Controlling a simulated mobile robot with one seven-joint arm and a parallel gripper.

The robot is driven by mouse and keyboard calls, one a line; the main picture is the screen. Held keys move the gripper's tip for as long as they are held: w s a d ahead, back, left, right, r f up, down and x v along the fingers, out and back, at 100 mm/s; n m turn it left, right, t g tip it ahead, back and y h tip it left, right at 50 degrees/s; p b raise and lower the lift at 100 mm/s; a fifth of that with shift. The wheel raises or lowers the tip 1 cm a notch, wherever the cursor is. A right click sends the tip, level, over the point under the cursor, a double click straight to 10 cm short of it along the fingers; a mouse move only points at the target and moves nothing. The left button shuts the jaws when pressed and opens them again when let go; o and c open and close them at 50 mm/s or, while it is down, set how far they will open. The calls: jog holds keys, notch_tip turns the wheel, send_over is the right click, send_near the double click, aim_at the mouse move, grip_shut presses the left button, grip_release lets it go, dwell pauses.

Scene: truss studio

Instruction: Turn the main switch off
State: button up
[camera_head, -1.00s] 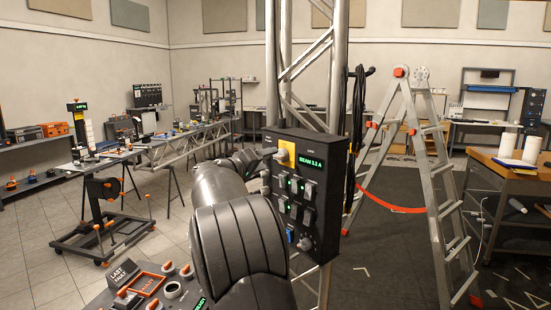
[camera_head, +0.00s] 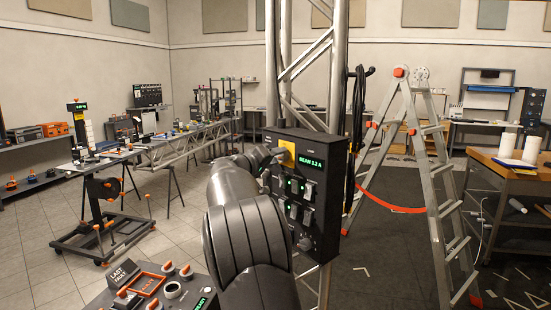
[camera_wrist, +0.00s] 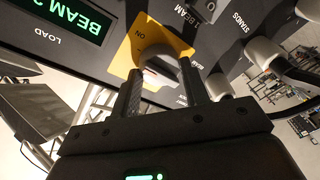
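The main switch is a dark rotary knob (camera_wrist: 158,62) on a yellow plate (camera_wrist: 128,52) marked ON in the wrist view. The plate (camera_head: 287,151) also shows at the top of the black panel (camera_head: 326,190) in the head view, partly behind my gripper. My gripper (camera_wrist: 160,80) is at the plate, with one finger on each side of the knob. A gap shows by the left finger; the right finger looks very close to the knob, and contact is unclear.
Several other switches (camera_head: 294,186) sit lower on the panel. The panel hangs on a metal truss (camera_head: 334,85). A black cable (camera_head: 358,125) hangs right of it, beside a stepladder (camera_head: 440,185). A console with orange-trimmed controls (camera_head: 150,284) stands at lower left.

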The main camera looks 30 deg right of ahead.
jog(key=c, duration=0.4)
jog(key=shift+n, duration=0.4)
jog(key=shift+w+a+n+g+y, duration=0.15)
jog(key=shift+n+g, duration=0.25)
jog(key=shift+n, duration=2.25)
jog(key=shift+d+n+g+y, duration=0.1)
jog(key=shift+n+g, duration=0.3)
jog(key=shift+n, duration=2.2)
jog(key=shift+w+a+n+g+y, duration=0.15)
jog(key=shift+n+g, duration=0.25)
jog(key=shift+n, duration=2.25)
jog(key=shift+s+d, duration=0.1)
jog(key=o, duration=1)
jog(key=shift+c, duration=0.2)
